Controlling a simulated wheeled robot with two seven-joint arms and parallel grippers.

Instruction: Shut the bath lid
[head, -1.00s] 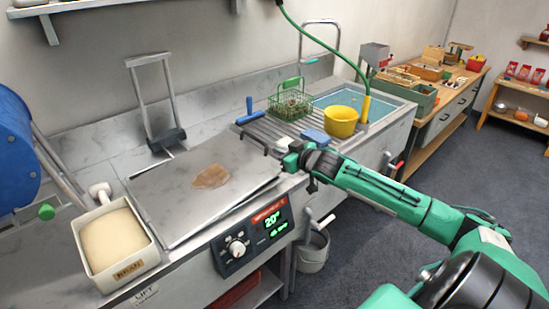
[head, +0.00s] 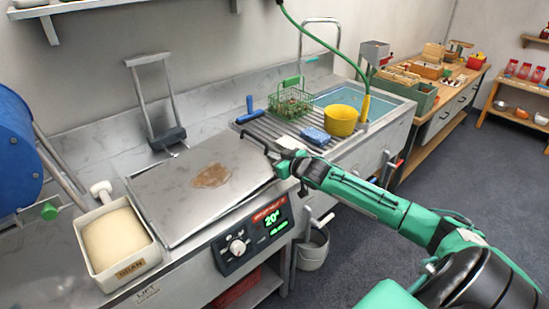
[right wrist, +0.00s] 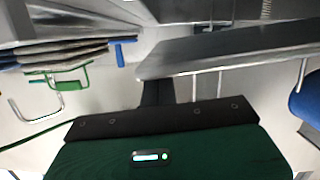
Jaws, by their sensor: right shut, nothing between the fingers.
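The bath lid (head: 165,195), a grey metal plate with a brown stain, lies low and almost flat over the bath in the worktop. I cannot tell whether its right edge rests fully on the rim. In the right wrist view a grey plate that looks like the lid (right wrist: 225,50) shows close ahead. My left gripper is out of view.
A bran box (head: 148,262) stands at the lid's left. A control panel (head: 252,238) reading 20 is on the front. Right of the lid are a ribbed drainboard, a blue-handled tool (head: 249,106), a green wire basket (head: 290,102), a blue sponge (head: 315,136) and a yellow bowl (head: 341,120).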

